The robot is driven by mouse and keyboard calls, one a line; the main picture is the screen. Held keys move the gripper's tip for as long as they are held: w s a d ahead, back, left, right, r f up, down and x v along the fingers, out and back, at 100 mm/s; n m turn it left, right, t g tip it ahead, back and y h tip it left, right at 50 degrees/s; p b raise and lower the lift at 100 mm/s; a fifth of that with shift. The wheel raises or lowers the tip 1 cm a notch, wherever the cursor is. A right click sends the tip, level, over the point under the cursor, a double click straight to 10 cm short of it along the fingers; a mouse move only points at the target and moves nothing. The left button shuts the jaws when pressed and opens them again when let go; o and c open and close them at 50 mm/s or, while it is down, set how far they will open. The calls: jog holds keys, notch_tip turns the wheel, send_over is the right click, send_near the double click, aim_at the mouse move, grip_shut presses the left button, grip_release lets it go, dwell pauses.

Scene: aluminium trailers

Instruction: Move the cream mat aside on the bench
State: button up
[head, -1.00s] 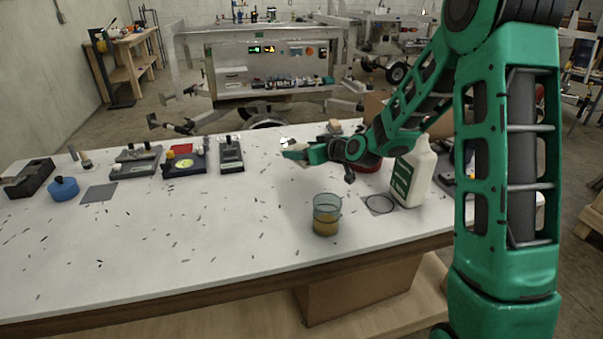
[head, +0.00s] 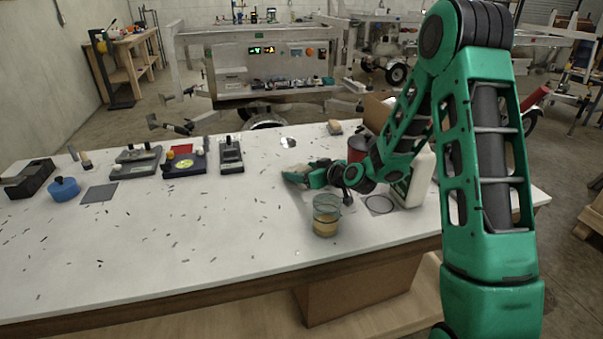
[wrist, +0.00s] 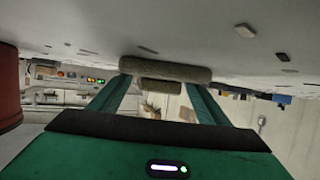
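I cannot make out a clearly cream mat. A pale grey square with a dark ring (head: 379,204) lies on the bench (head: 150,240) at the right, and a darker grey square mat (head: 99,193) lies at the left. My gripper (head: 292,177) is low over the bench, behind and left of the glass jar (head: 326,216), pointing left. In the wrist view, two green fingers stand apart, and a textured grey-tan bar (wrist: 165,71) spans their ends with a shorter one beyond. I cannot tell whether these are pads or something held.
A white bottle (head: 421,177) and red can (head: 357,149) stand partly behind my arm. A tan block (head: 334,128) is at the back. Small dark bits are scattered over the clear bench middle.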

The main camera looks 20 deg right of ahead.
jog(key=o, duration=0.4)
jog(key=shift+c, duration=0.2)
jog(key=v, duration=1.2)
jog(key=shift+d, duration=0.1)
